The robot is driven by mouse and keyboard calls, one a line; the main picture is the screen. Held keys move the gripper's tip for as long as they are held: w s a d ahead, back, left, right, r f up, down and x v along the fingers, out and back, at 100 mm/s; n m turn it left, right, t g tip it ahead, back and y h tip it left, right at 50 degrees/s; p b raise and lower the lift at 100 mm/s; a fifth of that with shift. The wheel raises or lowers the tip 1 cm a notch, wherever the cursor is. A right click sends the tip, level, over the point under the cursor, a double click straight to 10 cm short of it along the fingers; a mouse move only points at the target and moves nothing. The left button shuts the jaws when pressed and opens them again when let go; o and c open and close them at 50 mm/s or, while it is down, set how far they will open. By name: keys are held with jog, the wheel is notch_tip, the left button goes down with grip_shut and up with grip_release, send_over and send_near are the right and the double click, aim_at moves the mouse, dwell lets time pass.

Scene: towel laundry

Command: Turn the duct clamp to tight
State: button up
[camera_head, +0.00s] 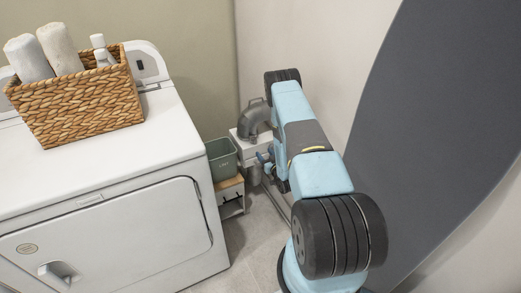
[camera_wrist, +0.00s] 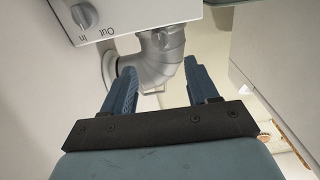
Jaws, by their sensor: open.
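A grey duct elbow (camera_wrist: 160,58) shows between and beyond my fingers in the wrist view, below a white box (camera_wrist: 120,14). A small pale tab at the bend's lower edge may belong to the duct clamp; I cannot tell its setting. The box has a round grey knob (camera_wrist: 84,15) marked "In" and "Out". In the head view, the grey duct (camera_head: 254,118) rises from the white box (camera_head: 250,148) in the corner. My gripper (camera_wrist: 160,70) is open, its two blue fingers apart with nothing seen held. In the head view my arm partly hides it.
A white dryer (camera_head: 105,185) fills the left of the head view, with a wicker basket (camera_head: 80,105) of towels and bottles on top. A grey-green bin (camera_head: 221,158) on a small wooden stand (camera_head: 230,190) is between dryer and duct. Walls close the corner.

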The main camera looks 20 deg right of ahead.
jog(key=shift+s+d, duration=0.15)
jog(key=shift+s, duration=1.65)
